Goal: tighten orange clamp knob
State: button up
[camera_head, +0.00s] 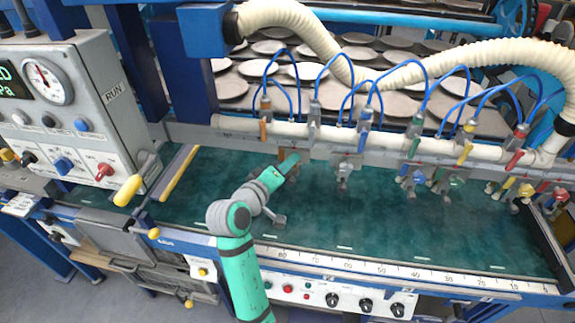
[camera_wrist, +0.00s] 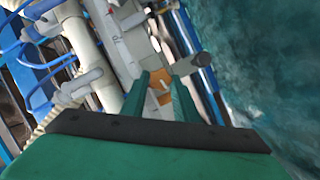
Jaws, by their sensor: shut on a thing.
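The orange clamp knob (camera_wrist: 157,77) shows in the wrist view between the tips of my two green fingers. My gripper (camera_wrist: 163,84) is shut on it. In the head view my gripper (camera_head: 292,161) reaches up to the clamp rail, at the left end of the clamp row, under the white manifold pipe. There the knob is mostly hidden behind my fingers. How far the knob is turned cannot be told.
A grey clamp (camera_head: 344,172) hangs on the rail to the right. Blue hoses (camera_head: 375,88) loop above the manifold pipe (camera_head: 340,134). The green bed (camera_head: 345,220) below is clear.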

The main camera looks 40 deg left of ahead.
jog(key=shift+d+m+g, duration=0.1)
jog(key=shift+m+g, duration=0.3)
jog(key=shift+m, duration=0.4)
jog(key=shift+y, duration=0.3)
jog(key=o, duration=1.1)
jog(key=shift+c, duration=0.2)
jog(key=v, duration=1)
jog(key=shift+s+r, duration=0.2)
jog(key=shift+s, duration=0.15)
